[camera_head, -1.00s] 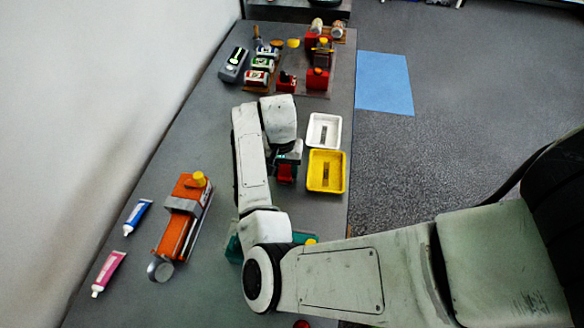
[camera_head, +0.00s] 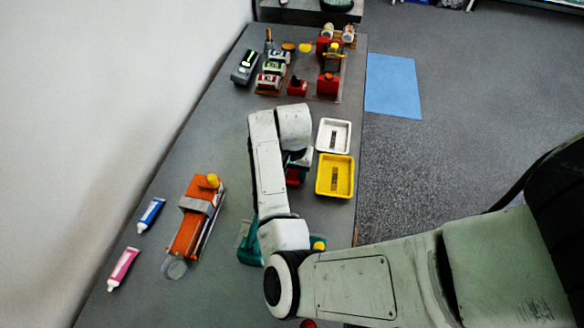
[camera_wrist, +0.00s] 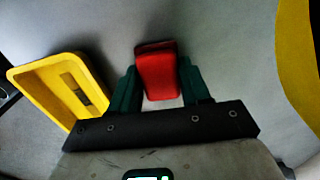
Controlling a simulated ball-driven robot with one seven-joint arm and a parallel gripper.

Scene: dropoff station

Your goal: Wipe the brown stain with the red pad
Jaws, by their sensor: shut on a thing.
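The red pad (camera_wrist: 157,72) is between the two green fingers of my gripper (camera_wrist: 160,84) in the wrist view, and the gripper is shut on it. In the head view, a bit of the red pad (camera_head: 293,178) shows under my gripper (camera_head: 297,164), left of the yellow tray. My arm covers part of the table there. I cannot make out the brown stain in either view. I cannot tell whether the pad touches the table.
A yellow tray (camera_head: 348,178) and a white tray (camera_head: 346,136) stand close to the gripper's right. An orange device (camera_head: 186,233) and two tubes lie left. Red devices (camera_head: 328,84) stand at the far end. Grey table (camera_head: 215,140) is clear left of my arm.

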